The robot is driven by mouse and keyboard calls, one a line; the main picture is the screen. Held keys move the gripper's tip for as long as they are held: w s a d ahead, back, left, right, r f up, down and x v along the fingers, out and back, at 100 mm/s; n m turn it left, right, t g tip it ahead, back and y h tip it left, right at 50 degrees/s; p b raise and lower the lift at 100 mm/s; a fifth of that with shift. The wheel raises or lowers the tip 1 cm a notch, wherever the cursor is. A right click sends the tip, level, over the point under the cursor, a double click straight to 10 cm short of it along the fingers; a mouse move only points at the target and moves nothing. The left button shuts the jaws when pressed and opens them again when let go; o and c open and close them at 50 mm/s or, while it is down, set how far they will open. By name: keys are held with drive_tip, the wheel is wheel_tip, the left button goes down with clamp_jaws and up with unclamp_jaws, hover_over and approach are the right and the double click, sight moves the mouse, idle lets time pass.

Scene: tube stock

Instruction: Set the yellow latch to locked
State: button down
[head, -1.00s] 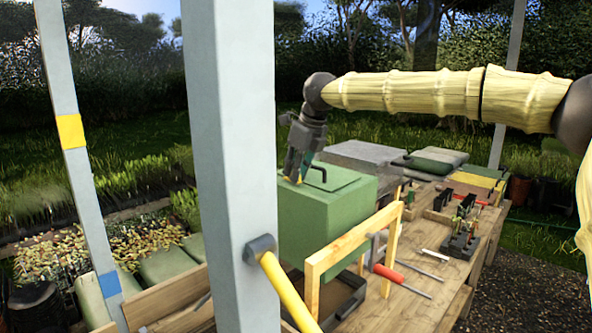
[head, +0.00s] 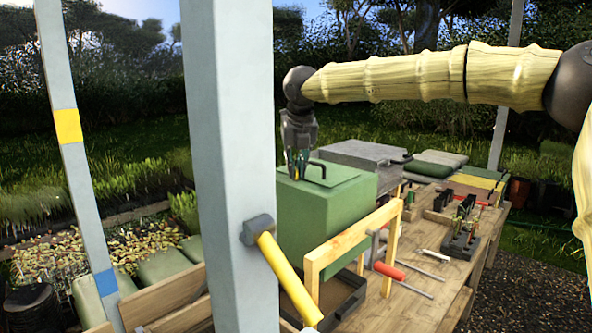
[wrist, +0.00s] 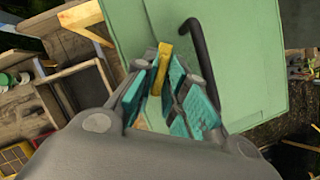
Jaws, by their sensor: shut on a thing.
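The green box (head: 330,215) stands on the workbench, with a dark bar handle (head: 318,169) on its lid. In the wrist view the yellow latch (wrist: 165,52) is a short yellow bar on the green lid, beside the dark handle (wrist: 197,45). My gripper (head: 299,174) points down at the lid, left of the handle. In the wrist view my gripper (wrist: 165,82) has its teal pads around the latch and is shut on it. The latch's lower end is hidden between the pads, and any lock marking cannot be made out.
A grey post (head: 229,150) stands in front, carrying a yellow-handled lever (head: 288,280). A wooden frame (head: 352,237) stands close before the box. A red-handled tool (head: 389,270) and a dark rack (head: 460,240) lie on the bench to the right.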

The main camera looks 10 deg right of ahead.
drive_tip(key=m+h+b, duration=0.1)
drive_tip(key=m, duration=0.2)
drive_tip(key=m+h+b, duration=0.1)
drive_tip(key=m, duration=0.2)
drive_tip(key=shift+d+f+m+g, duration=0.1)
drive_tip(key=shift+m+g, duration=0.2)
drive_tip(key=shift+g, duration=0.1)
drive_tip(key=shift+s+d+m+g+h+b, duration=0.1)
drive_tip(key=shift+m+g+h+b, duration=0.25)
drive_tip(key=shift+m, duration=0.75)
drive_tip(key=shift+m+g+h+b, duration=0.25)
drive_tip(key=shift+m+h+b, duration=0.2)
drive_tip(key=shift+m, duration=0.65)
drive_tip(key=c, duration=1.6)
unclamp_jaws()
drive_tip(key=shift+o, duration=0.2)
drive_tip(key=v, duration=1.2)
